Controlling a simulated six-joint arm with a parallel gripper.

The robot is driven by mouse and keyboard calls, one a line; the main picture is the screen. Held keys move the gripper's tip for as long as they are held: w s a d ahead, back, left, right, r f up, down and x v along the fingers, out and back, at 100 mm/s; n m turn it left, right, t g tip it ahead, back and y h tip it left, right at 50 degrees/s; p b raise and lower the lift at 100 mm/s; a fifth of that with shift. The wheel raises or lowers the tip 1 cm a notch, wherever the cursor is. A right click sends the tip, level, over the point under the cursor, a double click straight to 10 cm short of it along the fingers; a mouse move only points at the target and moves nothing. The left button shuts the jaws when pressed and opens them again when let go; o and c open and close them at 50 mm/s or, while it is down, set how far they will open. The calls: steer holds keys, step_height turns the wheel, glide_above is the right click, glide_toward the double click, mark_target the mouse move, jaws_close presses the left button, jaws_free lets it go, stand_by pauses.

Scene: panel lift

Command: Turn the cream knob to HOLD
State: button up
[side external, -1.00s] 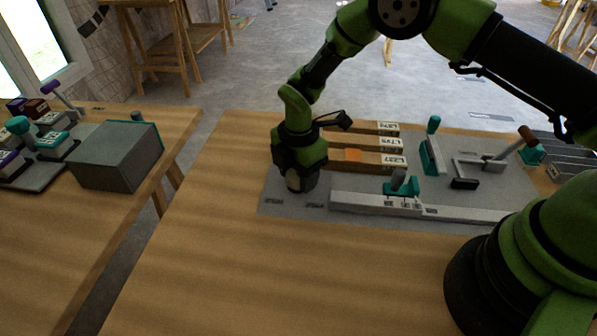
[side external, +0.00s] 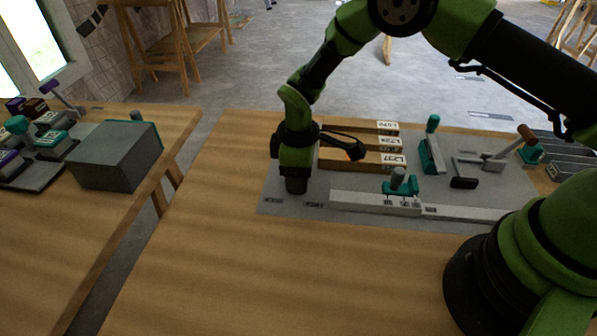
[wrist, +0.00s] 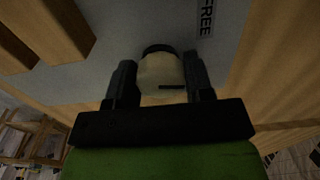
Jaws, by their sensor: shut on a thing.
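The cream knob (wrist: 160,75) is between the two fingers of my gripper (wrist: 160,83) in the wrist view. A dark mark shows on the knob's face and a dark ring at its far edge. My gripper is shut on the knob, with one finger on each side. In the side view my gripper (side external: 296,187) points down at the left end of the grey panel (side external: 350,185), and it hides the knob there. A label reading FREE (wrist: 206,18) is on the panel beside the knob in the wrist view. I cannot read a HOLD label in either view.
Wooden blocks with labels (side external: 375,160) stand just right of my gripper. A long pale rail with a teal slider (side external: 400,186) lies along the panel's front. Teal levers (side external: 432,145) stand further right. The wooden table (side external: 250,270) in front is clear.

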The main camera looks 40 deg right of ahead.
steer(key=m, duration=0.6)
steer(key=shift+a+m, duration=0.1)
steer(key=shift+m, duration=0.2)
stand_by(0.4)
steer(key=o, duration=0.9)
steer(key=shift+r, duration=0.1)
step_height(320, 180, up, 10)
steer(key=shift+f, duration=0.1)
